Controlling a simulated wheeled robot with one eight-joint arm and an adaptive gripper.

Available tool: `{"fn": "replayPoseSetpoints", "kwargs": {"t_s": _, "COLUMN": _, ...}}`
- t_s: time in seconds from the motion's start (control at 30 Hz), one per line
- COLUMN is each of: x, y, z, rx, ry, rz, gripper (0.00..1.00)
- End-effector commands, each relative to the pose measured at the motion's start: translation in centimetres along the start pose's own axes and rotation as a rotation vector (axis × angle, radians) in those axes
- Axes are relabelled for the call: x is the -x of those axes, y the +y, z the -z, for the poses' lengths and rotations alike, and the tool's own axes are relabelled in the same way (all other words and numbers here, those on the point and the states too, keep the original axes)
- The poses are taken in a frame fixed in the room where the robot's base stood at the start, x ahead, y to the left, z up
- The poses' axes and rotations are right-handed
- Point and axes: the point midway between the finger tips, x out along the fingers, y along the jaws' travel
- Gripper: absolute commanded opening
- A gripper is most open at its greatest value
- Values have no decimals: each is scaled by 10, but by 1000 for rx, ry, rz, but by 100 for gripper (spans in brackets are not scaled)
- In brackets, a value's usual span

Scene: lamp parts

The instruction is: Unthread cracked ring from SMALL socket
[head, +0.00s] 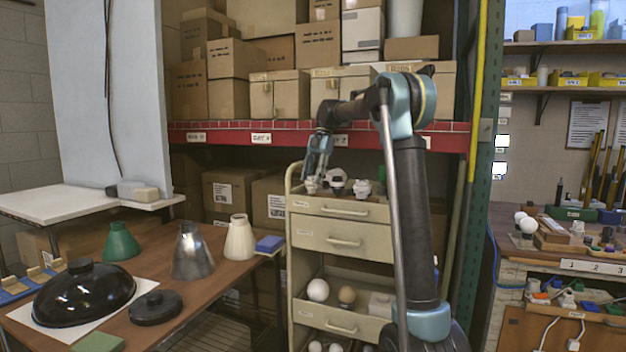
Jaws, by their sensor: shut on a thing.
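My gripper (316,172) points down over the left end of the cart top in the head view. It is shut on a small white ring at a white socket (312,187), the leftmost of the small parts there. The ring is mostly hidden by the fingers, and no crack can be made out at this size. Whether the ring is still threaded on the socket cannot be told. To the right stand a white part with dark patches (337,180) and another white socket (362,188).
The beige drawer cart (342,233) holds white bulbs (318,290) on its open shelf. On the left, a brown table (215,275) carries a black dome shade (84,293) and several cone shades. A workbench (560,250) with clutter stands on the right. Boxes fill the shelving behind.

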Motion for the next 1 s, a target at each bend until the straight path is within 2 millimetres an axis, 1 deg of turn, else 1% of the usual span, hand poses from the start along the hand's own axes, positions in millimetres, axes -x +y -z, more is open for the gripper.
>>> {"fn": "replayPoseSetpoints", "kwargs": {"t_s": 0.1, "x": 1, "y": 3, "z": -2, "rx": 115, "ry": -3, "rz": 46, "gripper": 9}}
{"fn": "replayPoseSetpoints", "kwargs": {"t_s": 0.23, "x": 1, "y": 3, "z": -2, "rx": 213, "ry": -3, "rz": 86, "gripper": 9}}
{"fn": "replayPoseSetpoints", "kwargs": {"t_s": 0.33, "x": 1, "y": 3, "z": -2, "rx": 245, "ry": -3, "rz": 100, "gripper": 9}}
{"fn": "replayPoseSetpoints", "kwargs": {"t_s": 0.67, "x": 1, "y": 4, "z": -1, "rx": 266, "ry": -3, "rz": 108, "gripper": 9}}
{"fn": "replayPoseSetpoints", "kwargs": {"t_s": 0.77, "x": 1, "y": 5, "z": -1, "rx": 338, "ry": -3, "rz": 139, "gripper": 9}}
{"fn": "replayPoseSetpoints", "kwargs": {"t_s": 1.0, "x": 1, "y": 6, "z": 1, "rx": 580, "ry": -1, "rz": 240, "gripper": 9}}
